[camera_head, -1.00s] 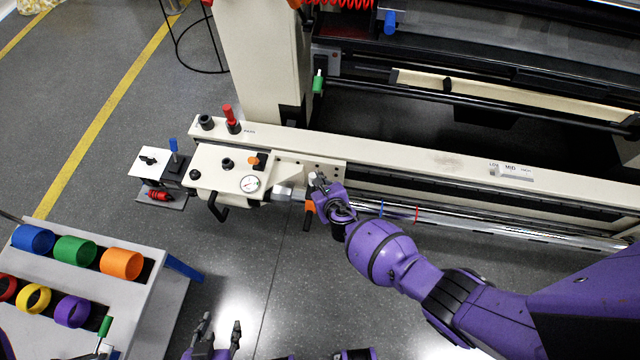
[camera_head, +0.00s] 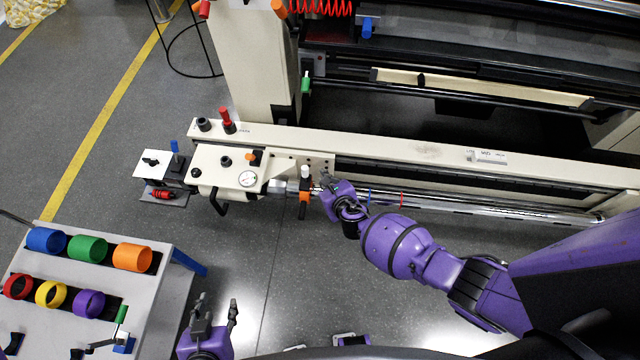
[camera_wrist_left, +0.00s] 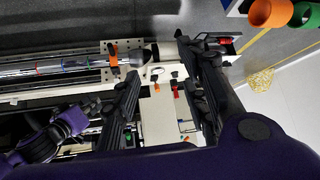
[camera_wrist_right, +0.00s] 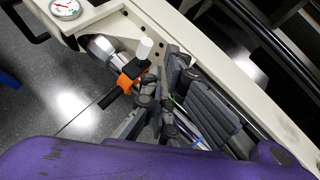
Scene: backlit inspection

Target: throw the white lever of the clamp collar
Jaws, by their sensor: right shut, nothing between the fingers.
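The clamp collar (camera_head: 304,196) is orange with a black handle below it, around the shiny bar beside the cream housing. Its white lever (camera_head: 305,172) stands up from the collar. In the right wrist view the white lever (camera_wrist_right: 144,48) rises above the orange collar (camera_wrist_right: 130,74). My right gripper (camera_head: 325,184) is just right of the collar, shut and empty, with a small gap to the lever. My left gripper (camera_head: 217,308) is open and empty at the bottom of the head view, far from the collar. Its fingers (camera_wrist_left: 163,85) are spread in the left wrist view.
A round gauge (camera_head: 247,179) and several knobs sit on the cream housing left of the collar. Blue (camera_head: 370,197) and red (camera_head: 402,200) bands mark the bar to the right. A rack (camera_head: 150,300) with coloured rings stands at lower left. Open floor lies between.

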